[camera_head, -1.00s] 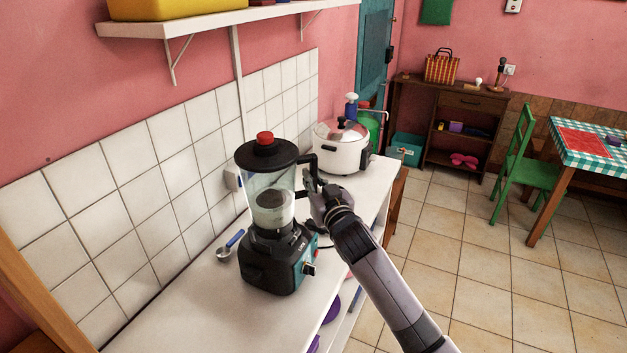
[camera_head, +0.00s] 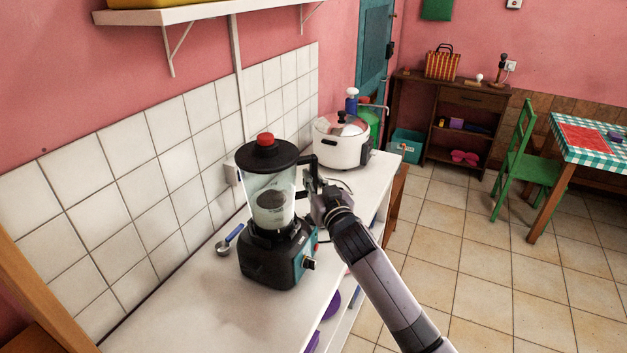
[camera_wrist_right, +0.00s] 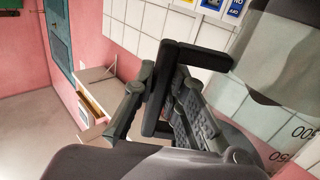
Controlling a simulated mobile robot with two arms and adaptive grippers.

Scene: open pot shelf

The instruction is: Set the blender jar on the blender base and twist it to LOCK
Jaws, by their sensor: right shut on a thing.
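The blender jar (camera_head: 268,197) is clear, with a black lid and a red cap, and stands upright on the blender base (camera_head: 277,258). The base is black and teal with a knob on its right side. Whether the jar is locked cannot be read. My right gripper (camera_head: 313,187) is shut on the jar's black handle, at the jar's right side. The right wrist view shows the handle (camera_wrist_right: 158,90) between the fingers, with the clear jar wall (camera_wrist_right: 283,55) to the right. My left gripper is out of view.
The white counter (camera_head: 190,310) is clear in front. A measuring spoon (camera_head: 229,240) lies left of the base. A white rice cooker (camera_head: 340,146) stands behind the jar. A tiled wall (camera_head: 160,190) runs close along the left, with a shelf (camera_head: 190,12) above.

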